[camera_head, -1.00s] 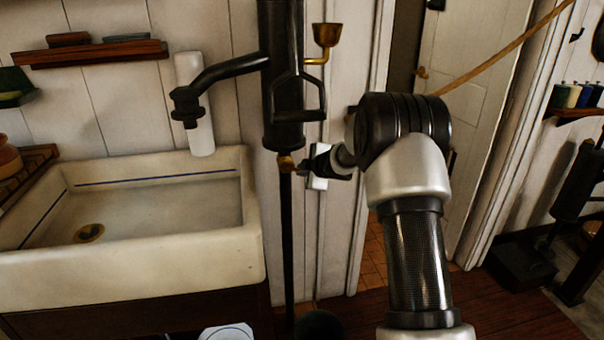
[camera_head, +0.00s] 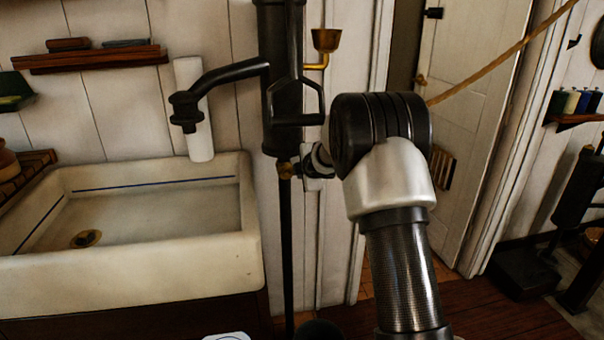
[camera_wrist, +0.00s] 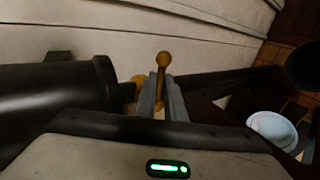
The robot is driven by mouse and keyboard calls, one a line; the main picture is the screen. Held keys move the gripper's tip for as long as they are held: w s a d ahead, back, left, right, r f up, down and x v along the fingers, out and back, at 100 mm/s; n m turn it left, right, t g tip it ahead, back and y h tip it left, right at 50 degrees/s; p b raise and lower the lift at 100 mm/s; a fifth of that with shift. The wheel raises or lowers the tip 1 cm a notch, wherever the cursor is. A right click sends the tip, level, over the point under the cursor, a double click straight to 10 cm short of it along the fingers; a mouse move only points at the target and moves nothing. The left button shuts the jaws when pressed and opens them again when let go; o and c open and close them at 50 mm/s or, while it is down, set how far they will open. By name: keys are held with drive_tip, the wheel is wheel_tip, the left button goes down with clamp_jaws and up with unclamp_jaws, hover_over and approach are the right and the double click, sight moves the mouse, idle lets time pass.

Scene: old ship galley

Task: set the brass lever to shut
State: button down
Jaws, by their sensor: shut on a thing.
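The brass lever (camera_wrist: 163,62) shows in the wrist view between my gripper's fingertips (camera_wrist: 164,90), with its rounded end standing out past them. My gripper is shut on it. In the head view the brass fitting (camera_head: 286,170) sits at the foot of the black pump body (camera_head: 283,110), above a thin black pipe. My gripper reaches it from the right, and my arm hides part of it. In the wrist view the pump body (camera_wrist: 55,90) lies to the left of the fingers. The lever's exact angle is hard to tell in the head view.
A white sink (camera_head: 130,265) stands left of the pump, under the black spout (camera_head: 225,75). A brass cup (camera_head: 326,40) is fixed at the pump's upper right. A door (camera_head: 470,120) and a rope (camera_head: 500,58) are to the right. A pale bowl (camera_wrist: 272,130) is low at right in the wrist view.

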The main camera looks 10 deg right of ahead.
drive_tip(key=c, duration=1.8)
unclamp_jaws()
drive_tip(key=shift+p+v, duration=0.75)
drive_tip(key=shift+v, duration=8)
